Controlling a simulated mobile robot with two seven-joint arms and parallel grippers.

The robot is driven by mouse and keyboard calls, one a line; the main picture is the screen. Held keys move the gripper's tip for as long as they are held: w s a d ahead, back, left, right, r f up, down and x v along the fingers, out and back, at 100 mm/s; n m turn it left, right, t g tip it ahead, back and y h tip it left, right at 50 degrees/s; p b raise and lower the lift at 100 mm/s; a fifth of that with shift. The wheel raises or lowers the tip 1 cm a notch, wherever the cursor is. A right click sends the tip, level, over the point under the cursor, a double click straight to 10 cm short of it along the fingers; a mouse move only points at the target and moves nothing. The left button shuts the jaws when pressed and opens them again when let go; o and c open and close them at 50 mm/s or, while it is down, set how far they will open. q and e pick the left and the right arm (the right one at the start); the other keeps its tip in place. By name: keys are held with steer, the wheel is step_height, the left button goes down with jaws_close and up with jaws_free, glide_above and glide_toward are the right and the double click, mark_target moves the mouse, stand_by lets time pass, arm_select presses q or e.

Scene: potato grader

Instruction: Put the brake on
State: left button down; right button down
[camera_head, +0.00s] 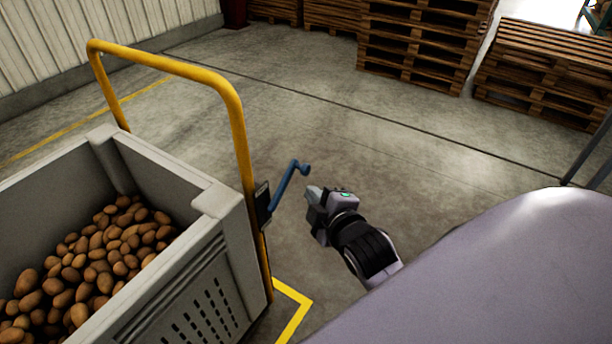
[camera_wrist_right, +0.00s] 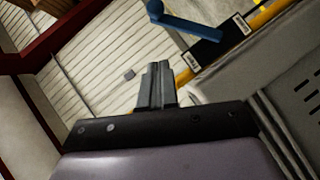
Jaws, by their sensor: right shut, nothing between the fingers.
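The brake lever (camera_head: 288,182) is a blue crank-like bar with a round knob at its upper end. It is fixed by a dark bracket (camera_head: 262,203) to the yellow handle frame (camera_head: 238,120) of the grey potato crate (camera_head: 232,215), and it tilts up to the right. My right gripper (camera_head: 312,192) is shut and empty, just right of the lever and apart from it. In the right wrist view the lever (camera_wrist_right: 185,22) shows above the closed fingers (camera_wrist_right: 157,84), with the bracket (camera_wrist_right: 222,42) to its right. My left gripper is not in view.
The crate holds many potatoes (camera_head: 100,255). A yellow floor marking (camera_head: 298,310) runs by its near corner. Wooden pallet stacks (camera_head: 415,45) stand at the back. A large smooth grey surface (camera_head: 500,270) fills the lower right. The floor (camera_head: 400,150) between is clear.

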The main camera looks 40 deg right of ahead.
steer(key=b, duration=0.1)
glide_toward(298, 167)
steer(key=w+a, duration=0.2)
steer(key=w, duration=0.1)
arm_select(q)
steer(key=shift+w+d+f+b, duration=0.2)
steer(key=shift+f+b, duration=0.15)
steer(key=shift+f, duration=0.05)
arm_select(e)
steer(key=shift+w+d+f, duration=0.3)
steer(key=shift+d, duration=0.35)
steer(key=shift+w+d+f, duration=0.3)
steer(key=shift+d+f, duration=0.05)
steer(key=shift+d, duration=0.3)
arm_select(q)
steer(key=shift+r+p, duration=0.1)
steer(key=shift+p, duration=0.2)
arm_select(e)
steer(key=shift+d, duration=0.1)
